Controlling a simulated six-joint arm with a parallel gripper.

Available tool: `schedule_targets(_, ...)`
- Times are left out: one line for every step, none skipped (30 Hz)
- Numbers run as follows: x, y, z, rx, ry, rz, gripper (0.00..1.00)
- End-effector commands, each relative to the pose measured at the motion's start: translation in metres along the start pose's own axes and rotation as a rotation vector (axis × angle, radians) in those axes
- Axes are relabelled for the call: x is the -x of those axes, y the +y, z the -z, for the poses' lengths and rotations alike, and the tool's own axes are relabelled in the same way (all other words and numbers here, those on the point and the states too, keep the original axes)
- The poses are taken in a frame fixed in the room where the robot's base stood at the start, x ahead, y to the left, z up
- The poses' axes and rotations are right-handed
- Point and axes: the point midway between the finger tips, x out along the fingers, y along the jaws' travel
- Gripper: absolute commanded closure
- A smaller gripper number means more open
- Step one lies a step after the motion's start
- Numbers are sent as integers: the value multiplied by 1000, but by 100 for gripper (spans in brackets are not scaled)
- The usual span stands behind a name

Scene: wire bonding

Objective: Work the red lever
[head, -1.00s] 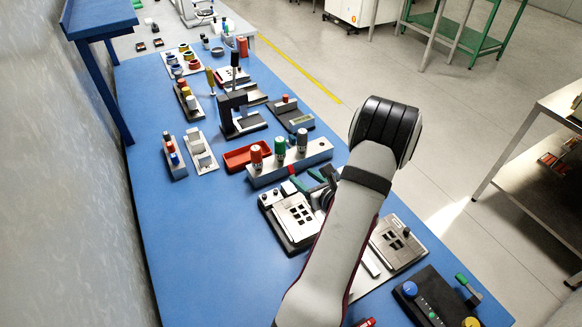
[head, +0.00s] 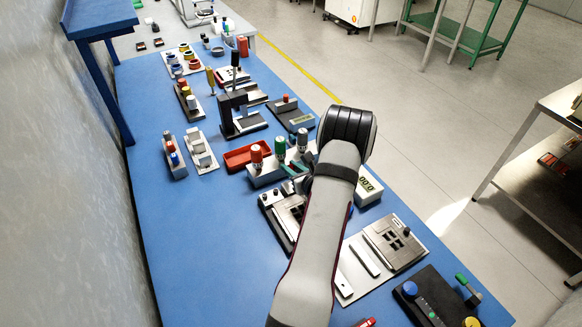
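I cannot clearly pick out a red lever. A red part (head: 366,322) shows at the bottom edge, mostly cut off, right of my forearm. A block with red, green and grey knobs (head: 264,179) stands left of my wrist, its right part covered by my arm. My gripper (head: 291,178) is mostly hidden behind my wrist. Small teal parts that look like its fingertips show over the front of this block. Whether they touch anything, and how far apart they are, cannot be told.
A fixture plate (head: 287,212) lies below the block, partly behind my arm. Another plate with dark squares (head: 395,243) lies to the right. A black panel with a green lever (head: 436,300) is at bottom right. A red tray (head: 246,156) is left. The blue table's left side is clear.

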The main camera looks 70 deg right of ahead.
Motion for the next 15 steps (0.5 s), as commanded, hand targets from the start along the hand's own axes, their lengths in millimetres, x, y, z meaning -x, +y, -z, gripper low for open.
schedule_targets(0,0,0,0,0,0,100)
schedule_targets(0,0,0,0,0,0,100)
schedule_targets(0,0,0,0,0,0,100)
schedule_targets(0,0,0,0,0,0,100)
schedule_targets(0,0,0,0,0,0,100)
schedule_targets(0,0,0,0,0,0,100)
schedule_targets(0,0,0,0,-1,0,100)
schedule_targets(1,0,0,0,-6,-1,100)
schedule_targets(1,0,1,-2,-23,-2,100)
schedule_targets(2,0,1,-3,-43,-2,100)
schedule_targets(4,1,1,-3,-68,-4,100)
schedule_targets(6,0,1,-4,-105,-3,100)
schedule_targets(7,1,1,-3,-132,-3,100)
schedule_targets(9,0,0,-3,-159,-2,100)
schedule_targets(10,0,0,-2,-190,-3,100)
